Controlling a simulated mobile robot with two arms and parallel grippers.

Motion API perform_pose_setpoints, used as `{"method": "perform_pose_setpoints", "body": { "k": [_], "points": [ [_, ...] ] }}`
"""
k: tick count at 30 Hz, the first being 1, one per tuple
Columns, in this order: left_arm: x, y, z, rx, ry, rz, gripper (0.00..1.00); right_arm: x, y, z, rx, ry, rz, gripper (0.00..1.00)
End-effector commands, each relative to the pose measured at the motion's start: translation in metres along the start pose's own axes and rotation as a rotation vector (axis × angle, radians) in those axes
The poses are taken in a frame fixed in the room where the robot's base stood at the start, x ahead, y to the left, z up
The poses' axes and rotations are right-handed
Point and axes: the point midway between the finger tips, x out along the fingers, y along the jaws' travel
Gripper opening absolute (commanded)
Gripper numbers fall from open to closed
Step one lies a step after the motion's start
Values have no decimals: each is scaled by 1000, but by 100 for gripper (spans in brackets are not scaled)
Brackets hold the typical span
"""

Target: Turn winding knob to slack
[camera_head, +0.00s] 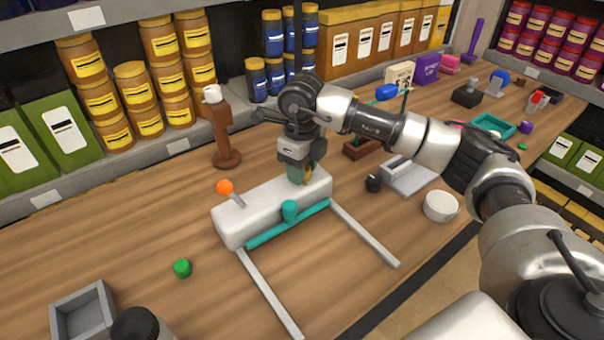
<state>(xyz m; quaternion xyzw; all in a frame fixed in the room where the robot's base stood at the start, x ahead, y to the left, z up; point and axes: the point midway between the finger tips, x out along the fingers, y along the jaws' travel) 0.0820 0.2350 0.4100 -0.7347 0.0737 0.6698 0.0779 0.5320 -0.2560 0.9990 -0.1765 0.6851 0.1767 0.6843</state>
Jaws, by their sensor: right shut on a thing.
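A white, rounded block-shaped device (245,222) lies on the wooden bench. It has an orange ball on a short grey lever (226,187) at its left end. A teal bar with a teal knob (290,211) runs along its front. My right gripper (299,174) points down at the top of the device's right end and is shut on a small part there, which I take to be the winding knob. The fingers hide most of this knob, and its turn position cannot be told. My left gripper is not in view.
Two grey rails (364,234) extend from the device toward the front edge. A brown stand (225,142) is behind it. A green cap (182,268) and a grey open box (84,312) are at front left. A white round dish (440,206) is right. Stocked shelves line the back.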

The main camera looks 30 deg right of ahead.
Motion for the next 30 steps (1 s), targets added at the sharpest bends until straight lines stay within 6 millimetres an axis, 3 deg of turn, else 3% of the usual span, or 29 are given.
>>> {"method": "perform_pose_setpoints", "body": {
  "k": [9, 30],
  "points": [
    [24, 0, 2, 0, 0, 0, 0, 1, -1, 1, -299, -6, -3, 16],
    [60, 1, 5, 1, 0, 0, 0, 0, -1, 1, -964, -5, -4, 16]
  ]
}}
